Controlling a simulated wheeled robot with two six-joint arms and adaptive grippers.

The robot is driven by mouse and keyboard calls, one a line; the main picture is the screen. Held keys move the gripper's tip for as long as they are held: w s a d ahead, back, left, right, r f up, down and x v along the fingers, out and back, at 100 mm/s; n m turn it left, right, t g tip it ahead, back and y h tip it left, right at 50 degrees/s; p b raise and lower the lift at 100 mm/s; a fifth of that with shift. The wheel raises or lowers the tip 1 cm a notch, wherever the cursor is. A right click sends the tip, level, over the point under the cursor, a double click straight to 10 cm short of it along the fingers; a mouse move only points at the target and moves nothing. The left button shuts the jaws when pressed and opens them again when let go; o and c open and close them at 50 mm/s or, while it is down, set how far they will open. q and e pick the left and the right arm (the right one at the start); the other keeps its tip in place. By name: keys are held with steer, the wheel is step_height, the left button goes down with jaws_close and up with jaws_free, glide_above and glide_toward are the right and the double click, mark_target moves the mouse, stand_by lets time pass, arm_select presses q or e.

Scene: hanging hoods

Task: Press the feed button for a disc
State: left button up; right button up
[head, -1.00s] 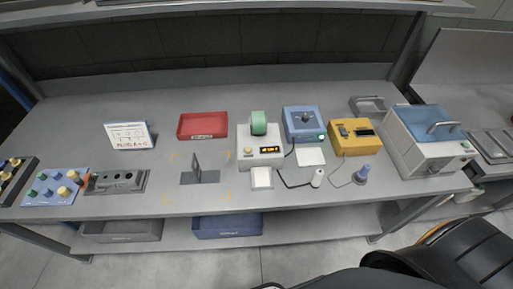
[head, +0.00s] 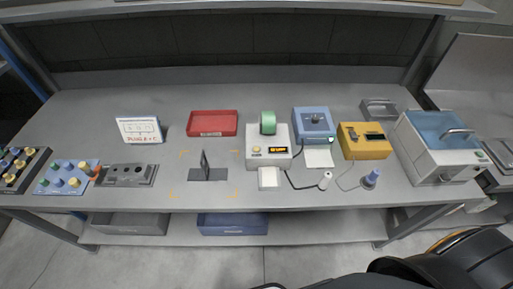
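A white machine (head: 281,160) stands near the middle of the bench with a green roll (head: 268,122) on top. Its front has a round yellow button (head: 257,149) and a lit orange display (head: 278,150). A small white tray (head: 270,178) sits at its front; I cannot make out a disc in it. I cannot read any label marking the feed button. Neither of my grippers is in view.
A blue device (head: 313,122), a yellow box (head: 366,148) and a white, blue-lidded machine (head: 438,146) stand to the right. Cables lie in front. A red tray (head: 212,123), a black stand (head: 207,172), a sign (head: 139,130) and a knob board (head: 68,178) are left.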

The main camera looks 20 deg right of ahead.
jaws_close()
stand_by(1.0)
